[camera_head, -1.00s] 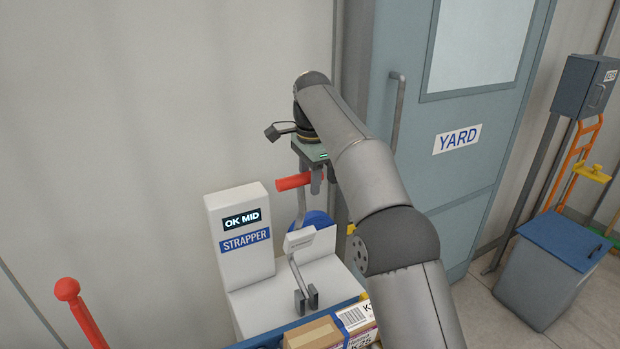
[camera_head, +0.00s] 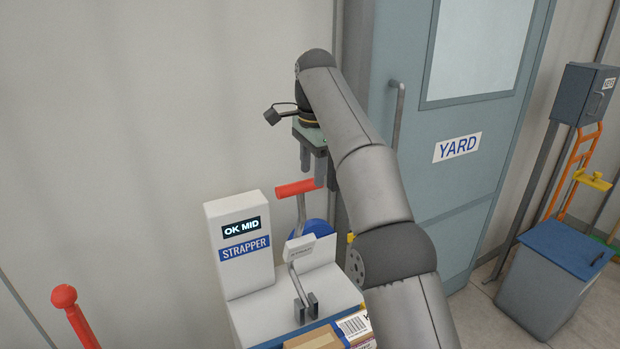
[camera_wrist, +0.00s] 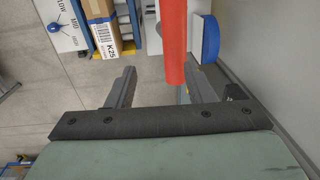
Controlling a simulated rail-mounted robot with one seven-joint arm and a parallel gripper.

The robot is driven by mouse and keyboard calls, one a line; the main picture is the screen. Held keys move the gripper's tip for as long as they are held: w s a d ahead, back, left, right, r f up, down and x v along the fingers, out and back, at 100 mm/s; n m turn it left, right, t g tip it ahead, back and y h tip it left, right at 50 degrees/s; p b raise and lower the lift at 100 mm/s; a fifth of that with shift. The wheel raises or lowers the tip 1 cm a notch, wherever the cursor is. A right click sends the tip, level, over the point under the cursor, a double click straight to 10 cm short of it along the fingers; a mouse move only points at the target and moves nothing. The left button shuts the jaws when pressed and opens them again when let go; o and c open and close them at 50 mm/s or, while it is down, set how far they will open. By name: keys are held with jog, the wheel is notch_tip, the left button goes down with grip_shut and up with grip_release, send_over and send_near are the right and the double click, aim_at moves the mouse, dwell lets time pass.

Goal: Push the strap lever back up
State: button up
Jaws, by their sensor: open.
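The strapper (camera_head: 238,245) is a white machine with a display reading "OK MID". Its strap lever, a grey arm with a red handle (camera_head: 296,188), stands up beside the display post. My gripper (camera_head: 312,178) is open and empty, just above the red handle, with its fingers pointing down. In the wrist view the red handle (camera_wrist: 173,45) runs lengthwise between the two open fingers of my gripper (camera_wrist: 160,88). I cannot tell there whether anything touches.
A cardboard box with a K25 label (camera_wrist: 107,38) lies at the front of the strapper. A blue disc (camera_head: 318,228) sits behind the lever. A red-knobbed post (camera_head: 64,297) stands at left. The YARD door (camera_head: 458,165) and a blue-lidded bin (camera_head: 560,260) are at right.

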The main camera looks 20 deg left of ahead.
jog(key=s+d+r+b, duration=0.4)
jog(key=s+r, duration=0.3)
jog(key=s, duration=0.3)
jog(key=shift+d+b, duration=0.3)
jog(key=shift+d, duration=0.6)
jog(key=shift+f, duration=0.1)
jog(key=c, duration=0.7)
jog(key=f+t+y+b, duration=0.1)
jog(key=b, duration=0.2)
jog(key=s+f+t+y+b, duration=0.1)
jog(key=y+b, duration=0.1)
jog(key=b, duration=0.1)
jog(key=f+n+t+y+b, duration=0.1)
jog(key=f+t+y+b, duration=0.1)
jog(key=b, duration=0.1)
jog(key=shift+s+a+f, duration=0.1)
jog(key=shift+s+a, duration=0.2)
jog(key=shift+a, duration=0.05)
grip_shut()
jog(key=m+t+y+b, duration=0.1)
jog(key=t+y, duration=0.2)
jog(key=t, duration=0.1)
send_near(298, 190)
jog(key=x, duration=0.6)
jog(key=shift+w+a+f, duration=0.2)
